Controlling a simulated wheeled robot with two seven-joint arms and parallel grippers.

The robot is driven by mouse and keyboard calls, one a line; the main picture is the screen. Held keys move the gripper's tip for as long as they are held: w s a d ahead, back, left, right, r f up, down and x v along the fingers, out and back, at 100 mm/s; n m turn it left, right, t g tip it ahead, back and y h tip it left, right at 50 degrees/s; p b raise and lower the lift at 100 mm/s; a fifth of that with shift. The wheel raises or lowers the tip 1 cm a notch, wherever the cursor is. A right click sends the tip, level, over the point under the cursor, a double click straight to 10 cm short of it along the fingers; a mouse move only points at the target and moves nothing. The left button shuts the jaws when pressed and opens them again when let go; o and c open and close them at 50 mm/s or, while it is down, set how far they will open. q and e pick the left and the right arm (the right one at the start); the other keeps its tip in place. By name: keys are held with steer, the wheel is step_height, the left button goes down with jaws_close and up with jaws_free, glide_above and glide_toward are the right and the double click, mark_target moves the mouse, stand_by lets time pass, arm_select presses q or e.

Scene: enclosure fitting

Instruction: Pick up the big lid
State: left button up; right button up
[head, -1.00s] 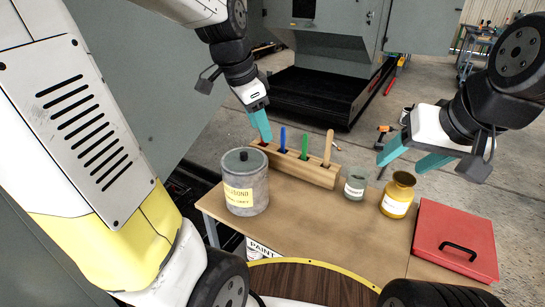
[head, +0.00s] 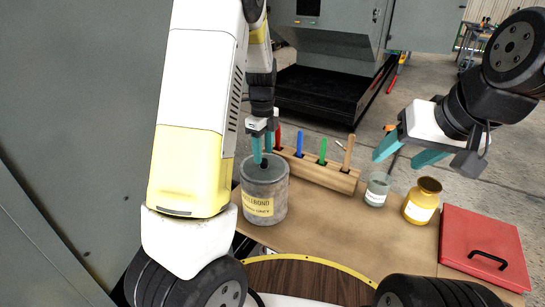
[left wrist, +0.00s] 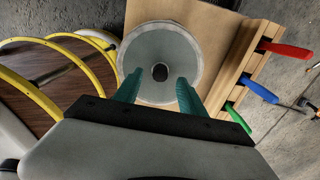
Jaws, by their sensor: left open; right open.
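The big lid (head: 249,170) is a grey-green disc with a small dark knob (head: 264,164), seated on top of a large grey can (head: 266,206) with a yellow label. In the left wrist view the lid (left wrist: 160,50) shows as a round disc with the black knob (left wrist: 160,72) near its middle. My left gripper (head: 262,150) points down over the lid. Its teal fingers are open, one on each side of the knob and apart from it in the wrist view. My right gripper (head: 399,153) is open and empty, in the air at the right.
A wooden block (head: 335,180) holding red, blue, green and wooden-handled tools stands just behind the can. A small grey-green jar (head: 377,190), a yellow jar (head: 421,202) and a red case (head: 484,246) stand to the right. The table's middle is clear.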

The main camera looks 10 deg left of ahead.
arm_select(q)
steer(key=shift+f, duration=1.3)
jaws_close()
steer(key=shift+r, duration=0.5)
steer(key=r, duration=0.2)
steer(key=shift+s+d+r, duration=0.35)
steer(key=shift+r, duration=0.05)
steer(key=s+d+r, duration=0.5)
steer(key=s+d, duration=0.5)
steer(key=shift+s+d, duration=0.25)
steer(key=shift+s, duration=0.15)
